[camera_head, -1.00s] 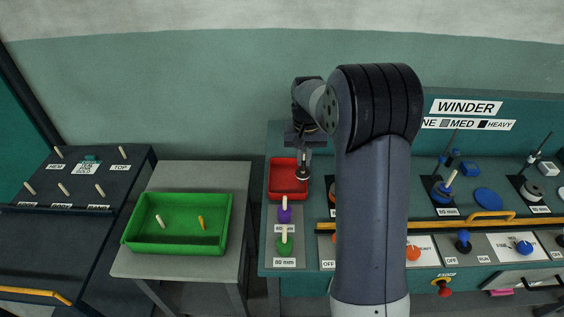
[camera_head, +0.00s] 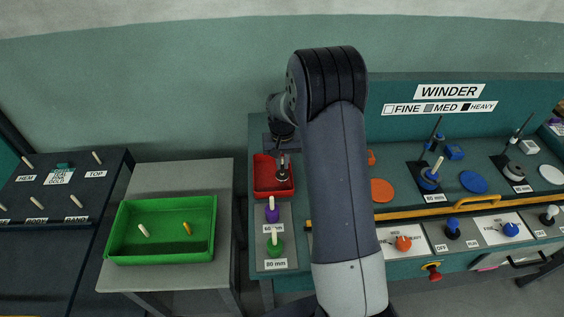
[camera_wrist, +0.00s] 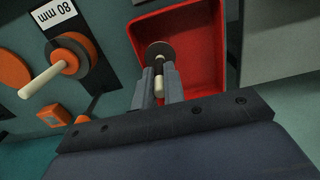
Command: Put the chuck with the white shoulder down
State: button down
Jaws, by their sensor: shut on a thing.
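My gripper (camera_wrist: 160,88) is shut on a chuck in the wrist view. The chuck has a dark round disc (camera_wrist: 159,50) and a short cream peg (camera_wrist: 158,84) between the fingers. Its shoulder colour is hard to make out. The red tray (camera_wrist: 197,80) lies behind and below it. In the head view the chuck (camera_head: 282,174) hangs over the right part of the red tray (camera_head: 261,184). I cannot tell whether it touches the tray floor. My arm hides part of the bench to its right.
Purple (camera_head: 272,215) and green (camera_head: 275,248) chucks stand in front of the red tray. An orange chuck (camera_wrist: 70,58) stands on a plate marked 80 mm in the wrist view. A green tray (camera_head: 165,253) holding two pegs is at left. The winder panel (camera_head: 448,92) stands at right.

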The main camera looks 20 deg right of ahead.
jog(key=shift+s+f, duration=0.1)
jog(key=shift+f, duration=0.4)
jog(key=c, duration=1.5)
grip_release()
notch_tip(320, 180, up, 12)
jog(key=shift+r+b, duration=0.1)
jog(key=shift+b, duration=0.55)
